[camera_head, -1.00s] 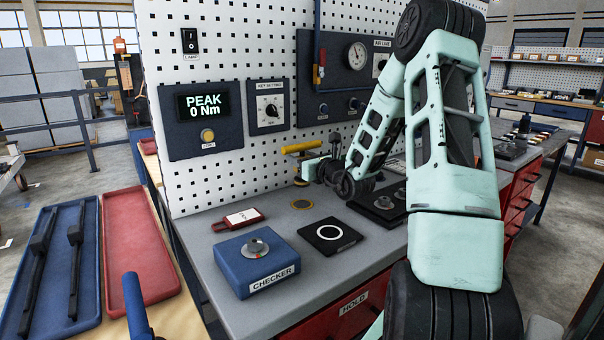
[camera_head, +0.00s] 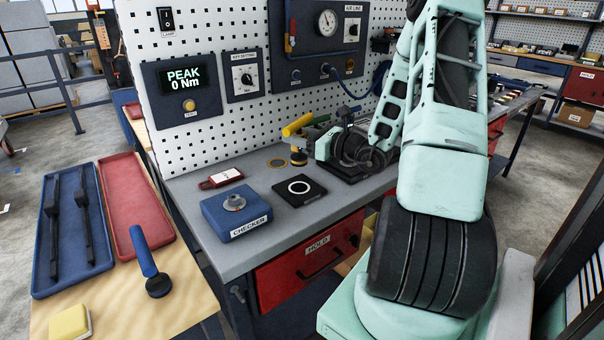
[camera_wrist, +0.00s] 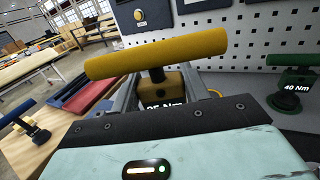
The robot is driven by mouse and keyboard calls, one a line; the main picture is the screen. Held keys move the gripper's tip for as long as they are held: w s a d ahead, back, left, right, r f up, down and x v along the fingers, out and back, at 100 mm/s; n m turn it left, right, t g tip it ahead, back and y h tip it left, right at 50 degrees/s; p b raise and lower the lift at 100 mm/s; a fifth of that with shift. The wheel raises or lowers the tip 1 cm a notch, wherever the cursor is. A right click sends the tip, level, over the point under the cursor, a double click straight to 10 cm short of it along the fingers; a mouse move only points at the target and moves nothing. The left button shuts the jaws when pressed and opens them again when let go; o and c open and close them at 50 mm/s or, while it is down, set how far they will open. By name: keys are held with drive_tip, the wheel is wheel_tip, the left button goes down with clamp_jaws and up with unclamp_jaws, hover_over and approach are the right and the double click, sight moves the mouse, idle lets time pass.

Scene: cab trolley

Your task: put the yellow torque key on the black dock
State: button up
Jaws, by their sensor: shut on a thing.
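The yellow torque key (camera_head: 296,125) has a thick bar handle on a short dark stem. My gripper (camera_head: 309,150) is shut on its block-shaped body, which in the wrist view (camera_wrist: 172,88) carries a partly hidden label reading about 35 Nm. The key is upright, with its handle above the jaws. The black dock (camera_head: 314,196) is a flat square plate with a white ring, lying on the grey bench. The key is behind the dock in the head view and apart from it; its exact height is hard to tell.
The blue CHECKER box (camera_head: 245,222) and a red tag (camera_head: 220,179) are left of the dock. A blue-handled key (camera_head: 144,252) stands on the wooden table. A green key (camera_wrist: 291,83) shows at right in the wrist view.

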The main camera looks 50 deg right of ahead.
drive_tip(key=shift+f, duration=4.05)
drive_tip(key=shift+f, duration=0.2)
drive_tip(key=o, duration=1.2)
drive_tip(key=shift+o, duration=0.2)
drive_tip(key=shift+r, duration=0.15)
drive_tip(key=s, duration=0.4)
drive_tip(key=s+d+b, duration=0.1)
drive_tip(key=s, duration=0.3)
drive_tip(key=s+d+b, duration=0.1)
drive_tip(key=s, duration=0.2)
drive_tip(key=shift+s, duration=0.4)
drive_tip(key=shift+a, duration=0.1)
